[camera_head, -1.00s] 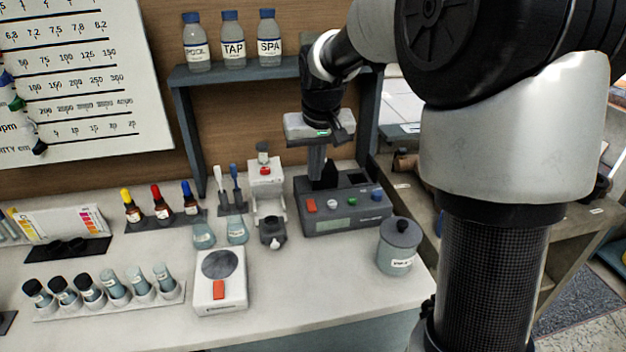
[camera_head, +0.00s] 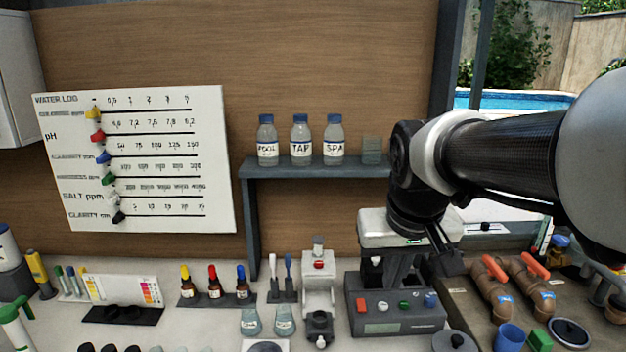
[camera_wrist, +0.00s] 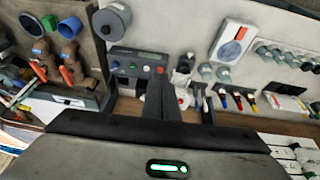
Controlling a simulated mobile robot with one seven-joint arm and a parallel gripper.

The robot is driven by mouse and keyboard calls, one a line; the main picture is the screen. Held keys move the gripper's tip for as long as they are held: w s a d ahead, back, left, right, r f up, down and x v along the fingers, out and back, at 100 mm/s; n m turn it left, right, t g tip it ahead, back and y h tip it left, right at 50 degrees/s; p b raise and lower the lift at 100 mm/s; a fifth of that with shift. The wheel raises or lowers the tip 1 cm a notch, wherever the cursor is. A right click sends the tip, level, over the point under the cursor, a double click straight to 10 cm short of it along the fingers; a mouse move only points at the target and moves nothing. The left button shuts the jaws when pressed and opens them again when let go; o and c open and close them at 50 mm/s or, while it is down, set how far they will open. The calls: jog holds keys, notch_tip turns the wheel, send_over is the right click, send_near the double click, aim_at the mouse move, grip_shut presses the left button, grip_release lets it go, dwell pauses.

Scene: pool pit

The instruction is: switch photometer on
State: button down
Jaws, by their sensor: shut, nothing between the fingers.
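The photometer (camera_head: 400,316) is a dark grey box on the bench, with a red switch (camera_head: 361,305), white, green and blue buttons, and a small greenish display on its front. It also shows in the wrist view (camera_wrist: 128,70), with the red switch (camera_wrist: 160,70) at its right end. My gripper (camera_head: 376,272) is shut and empty, pointing down above the left part of the photometer. In the wrist view its fingers (camera_wrist: 160,92) reach toward the red-switch end. I cannot tell whether they touch anything. My gripper hides part of the photometer's top.
A white device (camera_head: 318,285) with a red button stands close left of the photometer. A shelf (camera_head: 310,172) with labelled bottles is behind. A lidded grey jar (camera_head: 455,342) is in front right. Pipes with red handles (camera_head: 515,285) lie on the right. Flasks and droppers stand farther left.

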jog(key=s+r+t+p, duration=0.1)
jog(key=s+r+p, duration=0.1)
jog(key=s, duration=0.9)
jog(key=g+b, duration=0.2)
jog(key=b, duration=0.7)
send_over(361, 300)
jog(key=s, duration=0.2)
jog(key=f, duration=2.2)
jog(key=shift+w+f, duration=0.2)
jog(key=shift+f, duration=0.15)
jog(key=shift+w+f, duration=0.1)
jog(key=shift+f, duration=0.65)
